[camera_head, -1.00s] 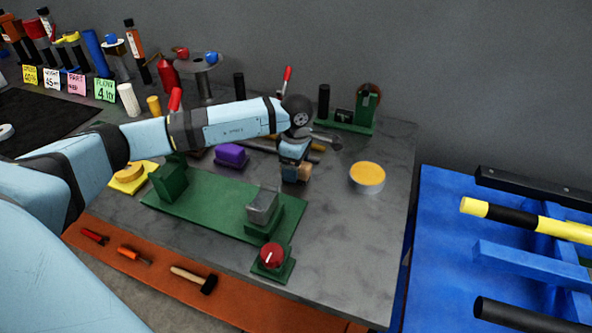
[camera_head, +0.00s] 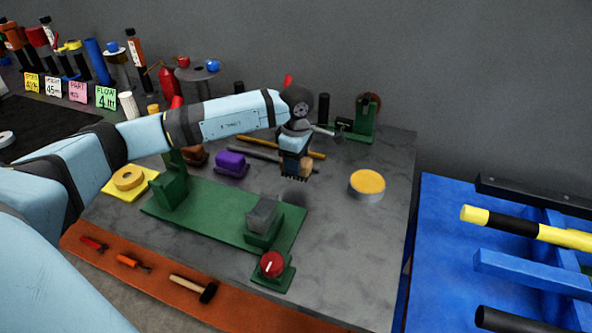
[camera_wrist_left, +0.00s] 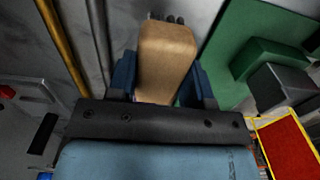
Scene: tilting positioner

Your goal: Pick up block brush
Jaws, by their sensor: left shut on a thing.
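The block brush (camera_wrist_left: 165,62) has a tan wooden body with dark bristles showing at its far end in the left wrist view. It also shows in the head view (camera_head: 306,167), small and partly covered by the gripper. My left gripper (camera_wrist_left: 160,80) is shut on the brush, with a blue finger on each side of the wooden block. In the head view the left gripper (camera_head: 296,170) holds the brush above the grey table, with a dark shadow below it. My right gripper is in neither view.
A green positioner base (camera_head: 205,217) lies in front. A purple block (camera_head: 231,164), a yellow-topped tin (camera_head: 367,183) and a red knob (camera_head: 271,264) stand around it. Long rods (camera_head: 255,155) lie behind the gripper. Bare table (camera_head: 330,235) is free at the front right.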

